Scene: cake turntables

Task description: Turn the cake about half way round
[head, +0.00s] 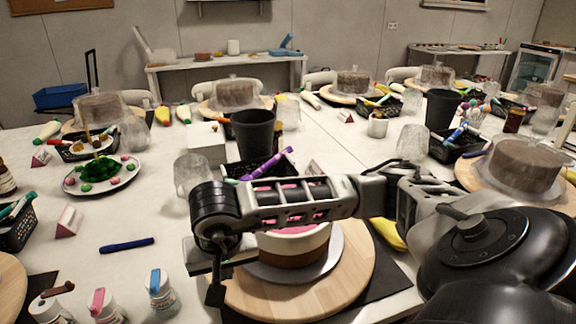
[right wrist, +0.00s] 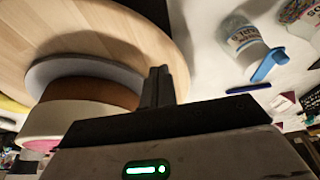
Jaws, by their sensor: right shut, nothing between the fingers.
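The cake (head: 296,246) has a brown lower band, a cream upper band and pink on top. It sits on a grey round board (head: 335,257) on the wooden turntable (head: 352,285). My right arm crosses in front and hides much of its top. My right gripper (head: 215,292) is shut and empty, pointing down at the left side of the cake, over the turntable's left edge. In the right wrist view the shut fingers (right wrist: 158,87) are beside the grey board and the cake's side (right wrist: 90,92); I cannot tell whether they touch. My left gripper is not in view.
Small bottles (head: 159,290) stand at the front left, and a blue pen (head: 127,245) lies left of the turntable. A black cup (head: 253,133) and a black basket (head: 250,168) stand behind the cake. A plate of sweets (head: 103,174) is at the left.

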